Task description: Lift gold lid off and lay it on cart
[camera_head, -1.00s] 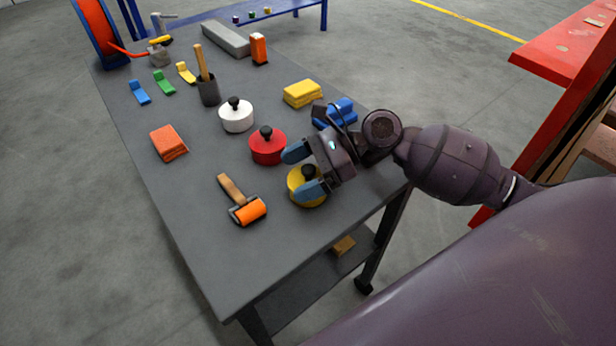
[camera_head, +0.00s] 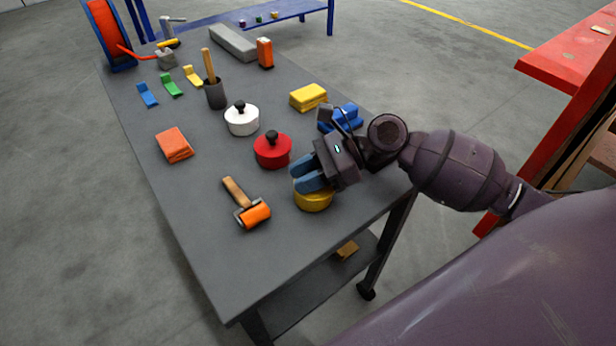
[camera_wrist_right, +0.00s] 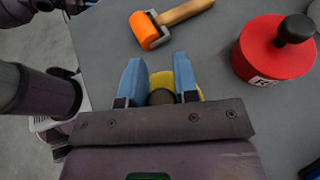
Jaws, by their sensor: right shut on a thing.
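The gold pot (camera_head: 314,201) stands on the grey cart top (camera_head: 215,245) near its right edge. My right gripper (camera_head: 308,178) is over it, with its blue fingers closed in on the lid's dark knob. In the right wrist view, the dark knob (camera_wrist_right: 161,97) sits between the two blue fingers (camera_wrist_right: 160,85), with gold lid (camera_wrist_right: 162,80) showing behind it. The gripper hides much of the lid, and I cannot tell whether the lid is raised.
A red pot (camera_head: 272,151) and a white pot (camera_head: 242,119) stand close by. An orange roller (camera_head: 252,214) lies left of the gold pot. Blue blocks (camera_head: 345,116) and a yellow sponge stack (camera_head: 308,97) are behind my gripper. The cart's near end is clear.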

